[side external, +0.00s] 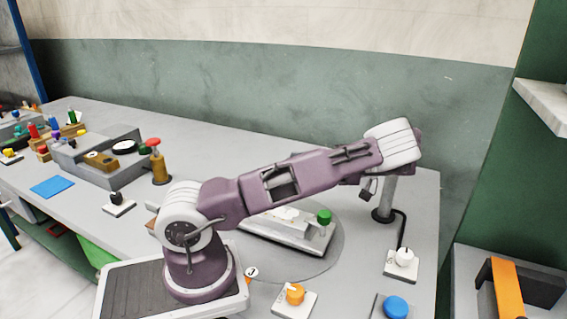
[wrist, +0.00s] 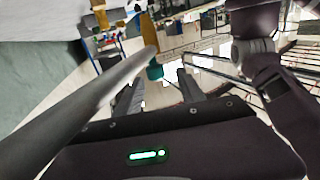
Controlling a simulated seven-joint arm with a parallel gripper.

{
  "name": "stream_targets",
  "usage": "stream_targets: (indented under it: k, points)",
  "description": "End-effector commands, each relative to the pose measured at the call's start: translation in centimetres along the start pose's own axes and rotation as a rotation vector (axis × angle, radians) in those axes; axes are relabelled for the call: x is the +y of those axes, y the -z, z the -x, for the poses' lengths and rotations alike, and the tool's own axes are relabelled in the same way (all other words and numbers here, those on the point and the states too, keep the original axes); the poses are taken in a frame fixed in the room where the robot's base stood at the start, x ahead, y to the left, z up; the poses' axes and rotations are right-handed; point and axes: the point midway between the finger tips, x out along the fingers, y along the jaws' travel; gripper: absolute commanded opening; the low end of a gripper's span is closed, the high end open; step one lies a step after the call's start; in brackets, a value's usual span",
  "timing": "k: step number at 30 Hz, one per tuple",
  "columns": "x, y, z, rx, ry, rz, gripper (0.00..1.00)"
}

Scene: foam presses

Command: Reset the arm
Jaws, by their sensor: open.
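My arm stretches from its base at the front left up to the right, over a grey press (side external: 285,235) with a green knob (side external: 324,216). The arm hides part of this press. My gripper (wrist: 160,90) shows in the wrist view with its two dark fingers apart and nothing between them. In the side view the far end of the arm is high at the right, and I cannot make out the fingers there. A teal piece (wrist: 154,71) shows beyond the fingers in the wrist view.
A grey post (side external: 386,195) stands close by the arm's far end. Knob boxes, one orange (side external: 294,293), one white (side external: 403,258) and one blue (side external: 396,306), sit along the front right. A larger grey press (side external: 95,160) stands at the left beside a red-topped brass piece (side external: 158,163).

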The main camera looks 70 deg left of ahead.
Motion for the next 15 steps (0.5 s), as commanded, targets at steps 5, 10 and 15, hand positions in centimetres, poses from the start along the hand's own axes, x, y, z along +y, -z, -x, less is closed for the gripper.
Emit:
stream_targets:
  k: [5,10,15]
  points:
    - [-0.02,-0.02,1.09,0.0,0.0,0.0,0.46]
    - [-0.02,0.0,1.08,0.0,0.0,-0.001,0.46]
    - [-0.03,0.63,0.93,-0.11,-0.027,-0.101,0.46]
